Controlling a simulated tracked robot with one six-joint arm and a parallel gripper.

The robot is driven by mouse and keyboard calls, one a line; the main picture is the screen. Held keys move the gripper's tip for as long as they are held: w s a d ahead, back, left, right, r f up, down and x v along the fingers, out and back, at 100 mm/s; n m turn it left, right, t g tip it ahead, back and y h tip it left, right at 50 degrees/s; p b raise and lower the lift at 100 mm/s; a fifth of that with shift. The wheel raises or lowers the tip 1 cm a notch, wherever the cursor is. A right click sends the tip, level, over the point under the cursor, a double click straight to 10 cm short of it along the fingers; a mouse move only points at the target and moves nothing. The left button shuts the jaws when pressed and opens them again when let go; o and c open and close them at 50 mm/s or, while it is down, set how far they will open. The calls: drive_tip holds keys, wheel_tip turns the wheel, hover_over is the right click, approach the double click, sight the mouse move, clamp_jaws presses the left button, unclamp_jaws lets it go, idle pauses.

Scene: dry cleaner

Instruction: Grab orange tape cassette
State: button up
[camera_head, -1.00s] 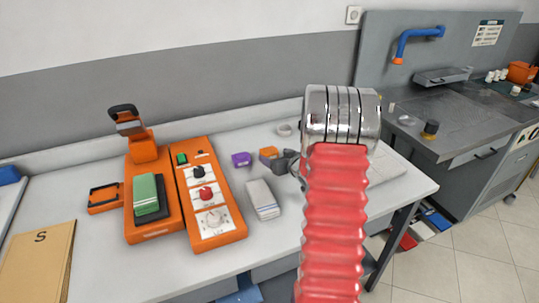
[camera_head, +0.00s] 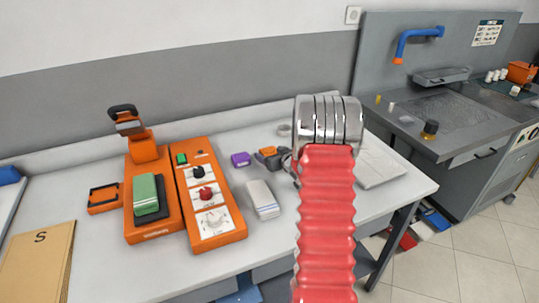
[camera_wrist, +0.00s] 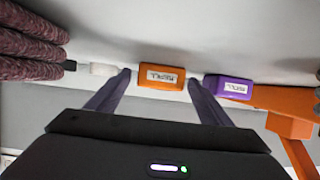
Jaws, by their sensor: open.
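The orange tape cassette (camera_head: 267,151), a small block, lies on the white table, partly covered by my dark gripper in the head view. In the wrist view the orange cassette (camera_wrist: 161,70), with a white label, shows between the fingertips of my gripper (camera_wrist: 159,78). The fingers are open, one on each side of it. I cannot tell whether either finger touches it. In the head view my gripper (camera_head: 276,160) is low over the table, and its far parts are small and partly hidden behind my red arm.
A purple cassette (camera_head: 241,159) lies just left of the orange one; in the wrist view this purple cassette (camera_wrist: 229,88) is close beside the right finger. An orange machine (camera_head: 210,195) stands further left. A white-grey block (camera_head: 263,199) lies in front.

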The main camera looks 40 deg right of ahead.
drive_tip(key=shift+c, duration=0.3)
drive_tip(key=c, duration=1.1)
